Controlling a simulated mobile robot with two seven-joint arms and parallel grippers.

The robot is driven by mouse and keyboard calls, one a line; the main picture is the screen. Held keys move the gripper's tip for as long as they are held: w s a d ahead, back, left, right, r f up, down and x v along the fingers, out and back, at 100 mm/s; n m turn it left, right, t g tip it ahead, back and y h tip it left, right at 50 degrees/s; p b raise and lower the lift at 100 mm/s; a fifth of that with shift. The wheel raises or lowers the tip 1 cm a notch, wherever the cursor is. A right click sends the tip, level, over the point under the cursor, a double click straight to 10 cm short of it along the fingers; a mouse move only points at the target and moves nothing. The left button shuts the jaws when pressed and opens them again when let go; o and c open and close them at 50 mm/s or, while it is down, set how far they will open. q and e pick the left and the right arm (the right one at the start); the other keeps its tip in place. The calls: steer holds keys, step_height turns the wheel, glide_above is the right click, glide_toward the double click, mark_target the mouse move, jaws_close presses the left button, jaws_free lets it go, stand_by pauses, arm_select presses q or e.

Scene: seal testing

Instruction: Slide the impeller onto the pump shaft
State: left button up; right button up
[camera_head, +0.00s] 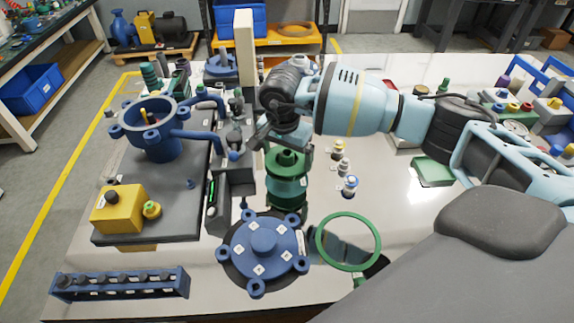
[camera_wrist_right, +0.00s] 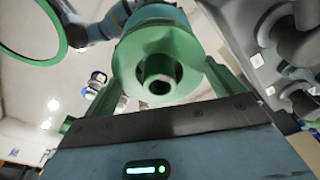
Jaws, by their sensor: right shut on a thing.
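The impeller (camera_head: 287,189) appears to be the green and teal round part below my right wrist in the head view. In the right wrist view its green disc and hub (camera_wrist_right: 157,70) face the camera, with a dark bore in the hub. My right gripper (camera_wrist_right: 165,85) is shut on it, one green finger on each side; the gripper also shows in the head view (camera_head: 287,150). The blue pump housing (camera_head: 150,141) stands open at left, with a yellow-tipped piece (camera_head: 146,117) inside that may be the shaft end. My left gripper is out of view.
A dark base plate (camera_head: 128,235) carries the housing and a yellow box (camera_head: 117,209). A blue lugged cover (camera_head: 263,250) and a green ring (camera_head: 348,268) are at the front. A blue rack (camera_head: 120,287) lies front left. A pale post (camera_head: 245,50) stands behind. The bench right of centre has clear room.

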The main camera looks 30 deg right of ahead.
steer(key=shift+r, duration=2.35)
steer(key=s+a+f+n+p, duration=0.1)
steer(key=s+n, duration=0.1)
steer(key=s, duration=0.1)
steer(key=s+a+f+n+p, duration=0.1)
steer(key=s+f+n+p, duration=0.1)
steer(key=s, duration=0.2)
steer(key=s+a+f+n+p, duration=0.1)
steer(key=s+f+p, duration=0.1)
steer(key=s, duration=0.1)
steer(key=shift+s+n+y, duration=0.3)
steer(key=shift+n, duration=0.1)
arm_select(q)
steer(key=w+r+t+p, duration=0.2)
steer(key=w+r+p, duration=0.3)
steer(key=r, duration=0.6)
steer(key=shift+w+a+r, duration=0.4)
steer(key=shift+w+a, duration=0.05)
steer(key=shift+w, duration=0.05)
arm_select(e)
steer(key=s+a+n, duration=0.1)
steer(key=s+n, duration=0.2)
steer(key=s, duration=0.3)
steer(key=s+a+r+n, duration=0.1)
steer(key=s+a+n, duration=0.1)
steer(key=s, duration=0.5)
steer(key=shift+a+n+t+y, duration=0.25)
steer(key=shift+n+t+y, duration=0.05)
steer(key=shift+n, duration=0.3)
